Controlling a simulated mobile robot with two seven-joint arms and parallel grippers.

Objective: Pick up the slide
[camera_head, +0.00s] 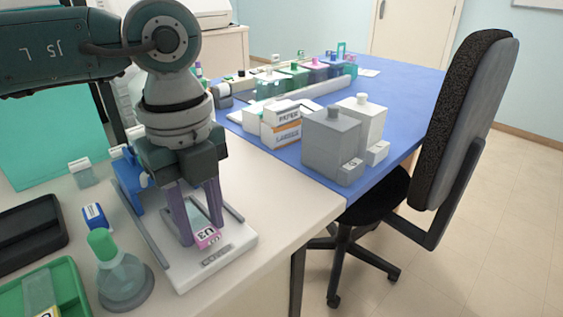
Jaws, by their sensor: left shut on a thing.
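The slide (208,237) has a pink label end marked "U3" and lies low over the white slide holder (215,266) on the near bench. My left gripper (199,232) points down over the holder. Its two purple fingers are shut on the slide near the pink end. Part of the slide is hidden behind the fingers, and I cannot tell whether it touches the holder. My right gripper is not in view.
A flask with a green cap (121,272), a blue-labelled bottle (94,216), a green tray (62,285) and a black tray (28,230) stand left of the holder. Grey and white containers (331,145) stand on the blue table (398,90). A chair (455,130) stands right.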

